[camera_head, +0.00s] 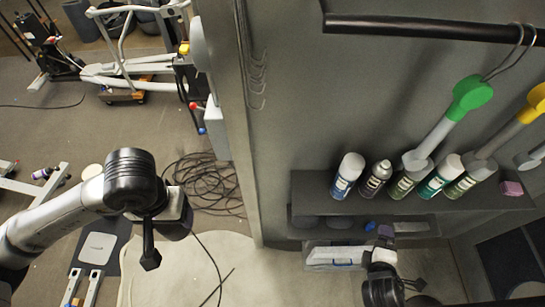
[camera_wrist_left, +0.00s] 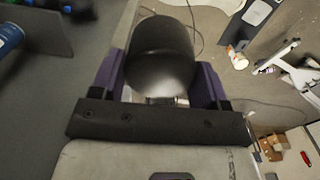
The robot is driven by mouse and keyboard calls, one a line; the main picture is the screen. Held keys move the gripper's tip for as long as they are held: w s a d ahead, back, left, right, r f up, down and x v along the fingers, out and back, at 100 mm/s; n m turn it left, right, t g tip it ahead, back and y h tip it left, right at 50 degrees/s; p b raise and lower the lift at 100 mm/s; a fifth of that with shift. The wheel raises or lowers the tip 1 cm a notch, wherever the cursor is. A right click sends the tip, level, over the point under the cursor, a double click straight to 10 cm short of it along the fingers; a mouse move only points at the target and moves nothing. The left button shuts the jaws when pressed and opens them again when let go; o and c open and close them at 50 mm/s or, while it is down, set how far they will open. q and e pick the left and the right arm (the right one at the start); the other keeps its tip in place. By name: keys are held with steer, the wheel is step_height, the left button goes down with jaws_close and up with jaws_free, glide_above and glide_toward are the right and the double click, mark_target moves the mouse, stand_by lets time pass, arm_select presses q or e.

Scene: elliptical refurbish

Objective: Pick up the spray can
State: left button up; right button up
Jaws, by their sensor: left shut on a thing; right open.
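Several spray cans stand upright on a dark shelf (camera_head: 325,207) in the head view: a white-capped can with a blue label (camera_head: 347,176), a dark-labelled can (camera_head: 376,179), and green-toned cans (camera_head: 439,176) to their right. A blue can (camera_wrist_left: 9,38) shows at the left edge of the left wrist view. My left gripper (camera_wrist_left: 158,82) has its purple fingers on either side of a dark rounded cylinder (camera_wrist_left: 160,52) and is shut on it. I cannot tell exactly what it is.
A black rail (camera_head: 425,29) crosses the upper right, with green (camera_head: 471,96) and yellow-headed tools hanging near the cans. A pink block (camera_head: 511,188) sits at the shelf's right end. Black cable (camera_head: 205,185) lies coiled on the floor beside the wall's edge.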

mark_target(375, 188)
steer(key=w+d+n+t+b, duration=0.1)
steer(key=w+n+t, duration=0.1)
steer(key=w+n, duration=0.3)
steer(key=w+d+f+n+t+b, duration=0.1)
steer(key=w+n+t, duration=0.1)
steer(key=w+n, duration=0.3)
steer(key=w+d+n+t+b, duration=0.1)
steer(key=w+n+t+b, duration=0.1)
steer(key=w+n, duration=0.3)
steer(key=shift+w+f+n+t+y, duration=0.1)
steer(key=shift+f+n+t+y, duration=0.1)
steer(key=shift+n, duration=0.65)
steer(key=shift+w+f+n+t+y, duration=0.1)
steer(key=shift+f+n+t+y, duration=0.1)
steer(key=shift+n, duration=0.65)
steer(key=shift+x, duration=3.25)
steer(key=shift+d+f, duration=0.1)
steer(key=shift+f, duration=0.1)
steer(key=shift+c, duration=0.5)
steer(key=c, duration=1)
steer(key=shift+s, duration=0.1)
steer(key=shift+r, duration=0.1)
